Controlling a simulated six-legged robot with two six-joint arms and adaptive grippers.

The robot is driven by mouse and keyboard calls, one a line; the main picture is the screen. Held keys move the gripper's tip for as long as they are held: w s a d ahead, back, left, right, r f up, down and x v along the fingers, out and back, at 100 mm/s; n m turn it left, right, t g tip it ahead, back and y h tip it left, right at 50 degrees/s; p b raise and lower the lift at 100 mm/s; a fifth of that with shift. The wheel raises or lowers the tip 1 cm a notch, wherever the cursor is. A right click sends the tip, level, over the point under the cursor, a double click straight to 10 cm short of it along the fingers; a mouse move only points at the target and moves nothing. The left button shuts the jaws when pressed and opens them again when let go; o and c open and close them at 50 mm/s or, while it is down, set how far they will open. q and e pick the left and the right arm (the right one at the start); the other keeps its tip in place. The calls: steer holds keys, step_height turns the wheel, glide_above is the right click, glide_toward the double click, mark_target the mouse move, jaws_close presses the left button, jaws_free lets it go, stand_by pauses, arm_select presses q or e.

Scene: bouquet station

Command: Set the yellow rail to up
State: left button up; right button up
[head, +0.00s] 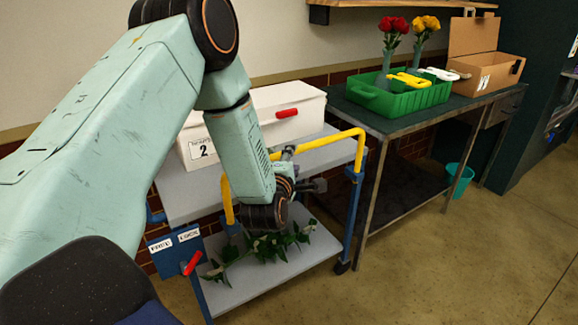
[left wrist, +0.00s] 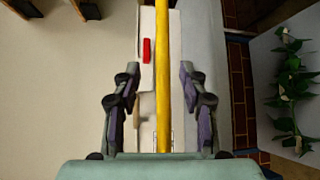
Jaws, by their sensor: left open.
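The yellow rail (head: 336,138) is a bent bar along the near side of the blue-framed cart. Its ends turn down beside the grey upper shelf, and its middle is partly hidden by my left arm. My left gripper (head: 303,170) is at the middle of the rail, open. In the left wrist view, the rail (left wrist: 162,60) runs lengthwise between the spread fingers of my left gripper (left wrist: 160,100), with a gap on both sides. I cannot tell the depth between fingers and rail. My right gripper is not in view.
A white box (head: 296,104) with a red handle stands on the cart's upper shelf. Leafy stems (head: 270,244) lie on the lower shelf (head: 322,240). A red lever (head: 192,263) is at the cart's left. A bench at right holds a green crate (head: 372,101).

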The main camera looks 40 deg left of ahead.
arm_select(q)
steer(key=v, duration=0.3)
steer(key=shift+s+d+r, duration=0.1)
steer(key=shift+s, duration=0.1)
stand_by(0.4)
steer(key=s+d+f+m+g+h, duration=0.25)
steer(key=s+d+f+m, duration=0.2)
steer(key=f+m, duration=0.25)
steer(key=s+d+f+m+g+h, duration=0.2)
steer(key=s+d+f+m+g, duration=0.2)
steer(key=s+f+m, duration=0.3)
steer(key=s+d+f+m+g, duration=0.2)
steer(key=s+f+m+g, duration=0.1)
steer(key=s, duration=0.5)
steer(key=s+d+f+m+g+h, duration=0.1)
steer(key=s+d+f+m+g, duration=0.1)
steer(key=s, duration=0.6)
steer(key=s+d+f+m+g, duration=0.2)
steer(key=s+f, duration=0.4)
steer(key=s, duration=0.3)
steer(key=m+g, duration=0.1)
steer(key=m, duration=0.1)
steer(key=shift+m+g+h, duration=0.3)
steer(key=shift+g+h, duration=0.05)
